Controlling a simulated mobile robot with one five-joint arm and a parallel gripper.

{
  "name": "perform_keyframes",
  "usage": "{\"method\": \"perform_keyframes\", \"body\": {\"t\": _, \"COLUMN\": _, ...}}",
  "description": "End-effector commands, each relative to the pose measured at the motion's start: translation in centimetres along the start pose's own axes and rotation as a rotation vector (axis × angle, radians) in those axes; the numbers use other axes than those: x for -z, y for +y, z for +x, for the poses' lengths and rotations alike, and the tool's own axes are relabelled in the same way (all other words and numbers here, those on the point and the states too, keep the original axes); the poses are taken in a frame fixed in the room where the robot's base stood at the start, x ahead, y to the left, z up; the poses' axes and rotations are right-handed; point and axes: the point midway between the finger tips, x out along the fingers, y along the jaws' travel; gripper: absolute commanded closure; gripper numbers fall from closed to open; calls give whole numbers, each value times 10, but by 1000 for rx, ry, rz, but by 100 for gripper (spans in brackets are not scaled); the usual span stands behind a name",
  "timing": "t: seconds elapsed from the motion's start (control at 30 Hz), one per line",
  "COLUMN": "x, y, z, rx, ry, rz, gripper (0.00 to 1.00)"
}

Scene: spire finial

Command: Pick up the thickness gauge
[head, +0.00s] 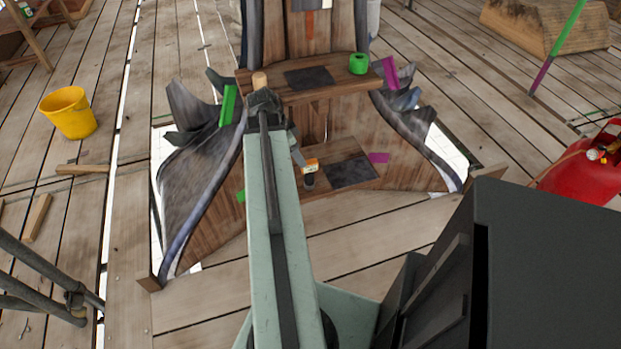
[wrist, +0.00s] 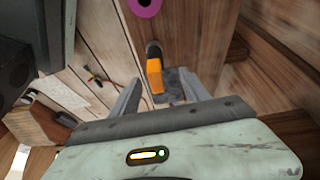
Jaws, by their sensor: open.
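I take the thickness gauge to be the small orange device with a dark round end. In the head view the gauge (head: 311,165) sits on the lower wooden ledge, partly behind my arm. In the wrist view the gauge (wrist: 154,75) shows between the fingers of my gripper (wrist: 160,80), toward their tips. The fingers are spread on either side of it, with gaps visible. I cannot tell how far below the fingertips it lies. In the head view my arm hides most of the gripper.
The lower ledge (head: 330,190) carries a dark square pad (head: 350,173) right of the gauge. The upper shelf (head: 335,83) above it holds a green roll (head: 358,64). A magenta roll (wrist: 145,6) shows in the wrist view. A yellow bucket (head: 69,113) stands far left.

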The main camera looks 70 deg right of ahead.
Motion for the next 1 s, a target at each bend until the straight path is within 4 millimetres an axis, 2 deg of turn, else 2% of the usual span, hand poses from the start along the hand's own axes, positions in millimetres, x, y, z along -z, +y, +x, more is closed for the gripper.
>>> {"method": "perform_keyframes", "body": {"t": 0.03, "x": 12, "y": 4, "z": 5, "rx": -9, "ry": 6, "rz": 41, "gripper": 46}}
{"method": "perform_keyframes", "body": {"t": 0.13, "x": 21, "y": 7, "z": 8, "rx": -15, "ry": 11, "rz": 77, "gripper": 46}}
{"method": "perform_keyframes", "body": {"t": 0.23, "x": 20, "y": 7, "z": 11, "rx": -15, "ry": 11, "rz": 79, "gripper": 46}}
{"method": "perform_keyframes", "body": {"t": 0.43, "x": 19, "y": 8, "z": 37, "rx": -15, "ry": 11, "rz": 78, "gripper": 46}}
{"method": "perform_keyframes", "body": {"t": 0.57, "x": 20, "y": 8, "z": 36, "rx": -15, "ry": 11, "rz": 76, "gripper": 46}}
{"method": "perform_keyframes", "body": {"t": 0.63, "x": 19, "y": 8, "z": 41, "rx": -15, "ry": 11, "rz": 76, "gripper": 46}}
{"method": "perform_keyframes", "body": {"t": 0.9, "x": 17, "y": 11, "z": 86, "rx": -16, "ry": 10, "rz": 76, "gripper": 46}}
{"method": "perform_keyframes", "body": {"t": 1.0, "x": 19, "y": 11, "z": 89, "rx": -15, "ry": 10, "rz": 76, "gripper": 46}}
